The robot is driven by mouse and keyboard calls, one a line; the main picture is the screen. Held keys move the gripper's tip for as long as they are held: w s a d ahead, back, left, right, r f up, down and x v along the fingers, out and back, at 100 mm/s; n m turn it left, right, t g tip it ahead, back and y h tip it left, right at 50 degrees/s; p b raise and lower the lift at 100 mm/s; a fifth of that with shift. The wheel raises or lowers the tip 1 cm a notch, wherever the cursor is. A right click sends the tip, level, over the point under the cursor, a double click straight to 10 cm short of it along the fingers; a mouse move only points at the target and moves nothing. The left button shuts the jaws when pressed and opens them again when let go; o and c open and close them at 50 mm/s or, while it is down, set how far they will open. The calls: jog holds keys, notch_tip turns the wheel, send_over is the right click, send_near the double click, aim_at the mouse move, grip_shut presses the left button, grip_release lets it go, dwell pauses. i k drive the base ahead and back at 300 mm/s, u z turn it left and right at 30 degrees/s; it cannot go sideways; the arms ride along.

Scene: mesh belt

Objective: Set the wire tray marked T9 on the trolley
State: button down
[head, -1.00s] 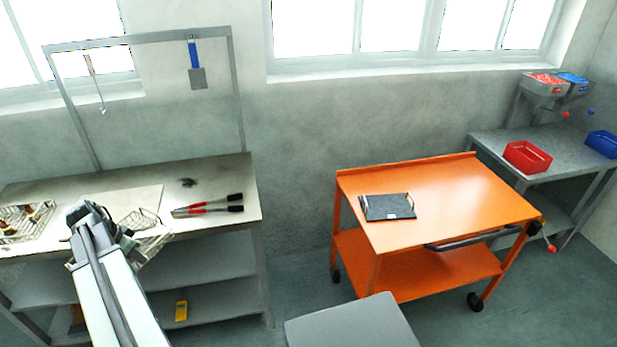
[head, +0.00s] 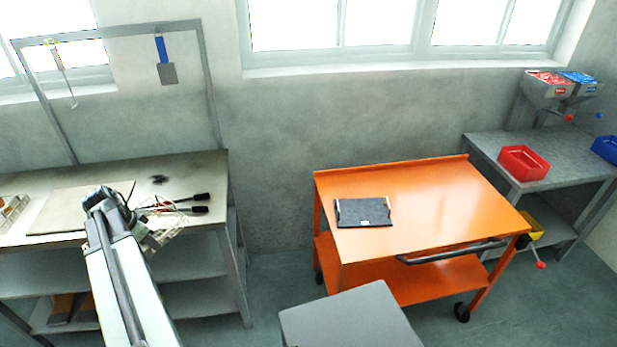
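A wire tray (head: 168,233) hangs at the end of my arm, at the bench's front edge in the head view. It is partly hidden by my arm, and no mark on it can be read. My gripper (head: 138,220) is mostly hidden behind the arm link; the tray moves with it, so it appears shut on the tray. The orange trolley (head: 440,205) stands to the right, well apart from the tray. A dark flat pad with light handles (head: 362,212) lies on the left part of its top.
The bench (head: 190,168) carries a board (head: 70,212), red-and-black handled tools (head: 185,203) and another wire tray (head: 10,213) at far left. The right part of the trolley top is bare. A grey side bench (head: 490,148) holds a red bin (head: 524,162).

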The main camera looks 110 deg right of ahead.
aim_at(446, 198)
jog(key=k, duration=2.2)
jog(key=z, duration=1.55)
